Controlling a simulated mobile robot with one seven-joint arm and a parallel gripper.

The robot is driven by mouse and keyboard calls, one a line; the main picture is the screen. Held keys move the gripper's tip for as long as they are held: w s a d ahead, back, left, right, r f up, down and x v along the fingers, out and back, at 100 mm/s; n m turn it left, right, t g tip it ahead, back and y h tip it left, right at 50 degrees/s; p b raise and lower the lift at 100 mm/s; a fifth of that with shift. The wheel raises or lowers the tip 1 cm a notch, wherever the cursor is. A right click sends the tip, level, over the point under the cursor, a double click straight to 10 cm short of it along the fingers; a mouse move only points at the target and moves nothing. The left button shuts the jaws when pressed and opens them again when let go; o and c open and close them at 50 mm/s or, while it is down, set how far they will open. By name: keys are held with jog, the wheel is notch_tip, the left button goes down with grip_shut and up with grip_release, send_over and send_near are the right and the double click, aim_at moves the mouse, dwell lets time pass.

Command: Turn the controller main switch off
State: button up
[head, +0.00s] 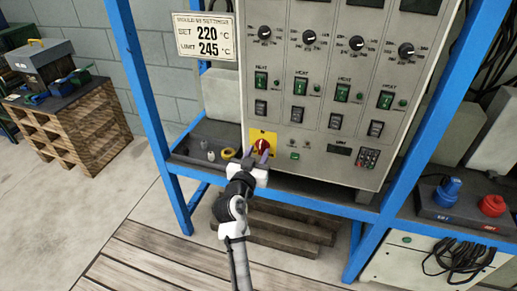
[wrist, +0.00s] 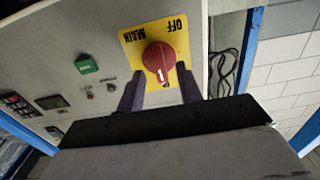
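The controller main switch is a red rotary knob (head: 262,145) on a yellow plate (head: 255,135) low on the left of the grey control panel. In the wrist view the knob (wrist: 158,57) is large, and the plate (wrist: 178,38) bears the words MAIN and OFF, seen upside down. A white mark on the knob points toward the bottom of the wrist view. My gripper (head: 257,154) is just in front of the knob. In the wrist view its dark purple fingers (wrist: 160,88) are spread to either side of the knob's lower part. Contact cannot be made out.
The grey panel (head: 315,110) has several dials and green HEAT switches above. A small green button (wrist: 86,64) is beside the plate. Blue frame posts (head: 147,85) flank the panel. A dark shelf (head: 200,165) with small items lies below left. Blue and red connectors (head: 491,205) stand right.

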jog(key=shift+w+d, duration=0.2)
jog(key=shift+w, duration=0.45)
grip_shut()
